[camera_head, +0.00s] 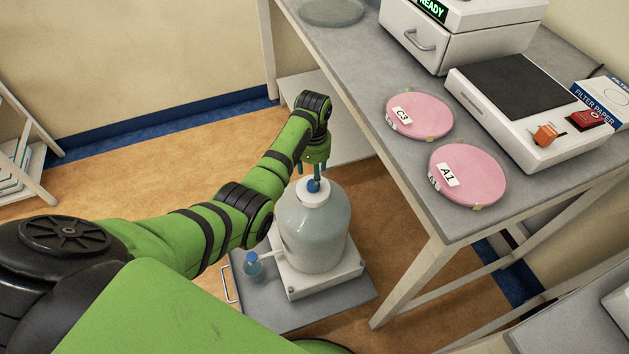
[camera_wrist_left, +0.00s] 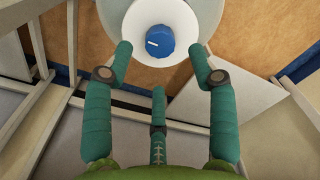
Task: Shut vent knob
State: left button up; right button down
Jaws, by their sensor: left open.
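The blue vent knob (camera_head: 313,186) sits on the white cap (camera_head: 326,193) of a large translucent bottle (camera_head: 315,228). In the left wrist view the knob (camera_wrist_left: 160,41) shows from above with a white mark pointing left, in the middle of the white cap (camera_wrist_left: 160,18). My left gripper (camera_head: 317,178) hangs right over the cap. Its teal fingers (camera_wrist_left: 159,60) are open, with two tips at the cap's left and right and a third finger nearer the wrist. The knob lies just beyond the fingers in that view; contact is not visible. My right gripper is not in view.
The bottle stands on a white base (camera_head: 318,277) over a grey platform (camera_head: 262,310), with a small blue-capped flask (camera_head: 253,264) beside it. At right, a grey table (camera_head: 465,224) holds pink discs C3 (camera_head: 420,115) and A1 (camera_head: 468,174) and white instruments.

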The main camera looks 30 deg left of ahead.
pick_arm(q)
notch_tip(320, 180, down, 5)
jog(key=shift+b, duration=0.5)
jog(key=c, duration=1.1)
